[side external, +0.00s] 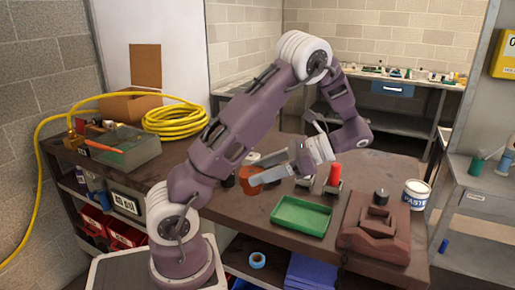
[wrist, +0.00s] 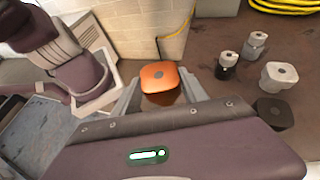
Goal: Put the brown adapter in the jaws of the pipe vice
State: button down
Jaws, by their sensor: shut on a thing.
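The brown adapter, orange-brown in colour, is between the fingers of my gripper (side external: 262,172), left of the wrist and above the bench in the side view. In the wrist view the adapter (wrist: 160,77) shows its rounded square end with a small dark centre, between the two grey fingers. My gripper is shut on it. The pipe vice (side external: 375,240) is the dull brown block at the bench's front right, with a slot between its jaws and a dark knob near its back. The vice stands well to the right of my gripper and is not visible in the wrist view.
A green tray (side external: 302,216) lies between my gripper and the vice. A red-topped fitting (side external: 333,176) stands behind the tray. A paste tin (side external: 416,194) stands right of the vice. Several dark and pale fittings (wrist: 278,76) stand near my gripper. A yellow hose (side external: 175,121) lies at the back left.

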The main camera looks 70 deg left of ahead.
jog(key=w+d+f+n+t+h, duration=0.25)
jog(key=w+d+n+h, duration=0.65)
jog(key=d+n+h, duration=0.5)
jog(key=w+a+r+n+t+h, duration=0.1)
jog(key=w+r+n+t, duration=0.3)
jog(key=w+n+t, duration=0.35)
jog(key=w+a+r+n+t+h, duration=0.1)
jog(key=w+r+n+t+h, duration=0.1)
jog(key=w+r+n+t, duration=0.55)
jog(key=shift+w+f+m+g, duration=0.2)
jog(key=shift+f+m, duration=0.15)
jog(key=shift+f, duration=2.1)
jog(key=shift+w+f+m+g, duration=0.1)
jog(key=shift+w+f+m, duration=0.2)
jog(key=shift+f, duration=2.2)
jog(key=shift+w+f+m+g, duration=0.15)
jog(key=shift+f+m, duration=0.2)
jog(key=shift+f, duration=2.1)
jog(key=shift+f, duration=0.5)
jog(key=c, duration=0.5)
grip_release()
